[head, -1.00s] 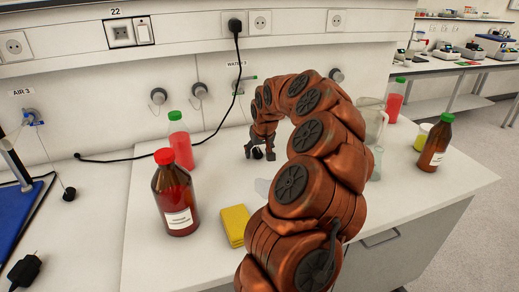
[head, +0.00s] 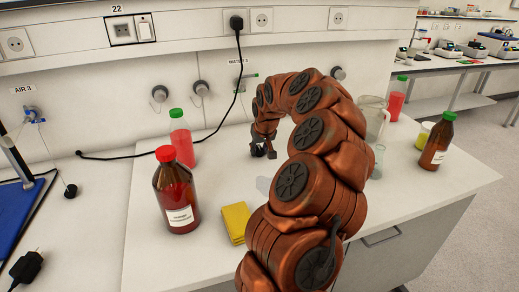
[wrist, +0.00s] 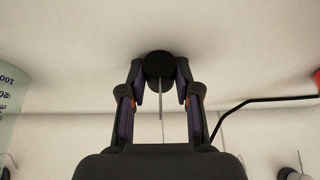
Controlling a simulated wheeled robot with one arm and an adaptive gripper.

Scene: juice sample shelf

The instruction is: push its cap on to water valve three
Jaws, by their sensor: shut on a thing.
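The black round cap (wrist: 159,66) sits between the fingertips of my gripper (head: 262,152). In the wrist view a thin cord or chain runs from it. My gripper is shut on the cap, low over the bench near the back wall. In the head view the cap is small and dark between the fingers. Water valve three (head: 248,76) is on the wall under the "WATER 3" label, above and slightly left of my gripper, with a green part showing. My arm hides part of the wall beside it. The cap and valve are well apart.
A red-capped brown bottle (head: 177,194), a green-capped red bottle (head: 181,141) and a yellow sponge-like block (head: 235,222) stand left of my arm. A glass jug (head: 375,115) is at the right. A black cable (head: 222,112) hangs by the valve.

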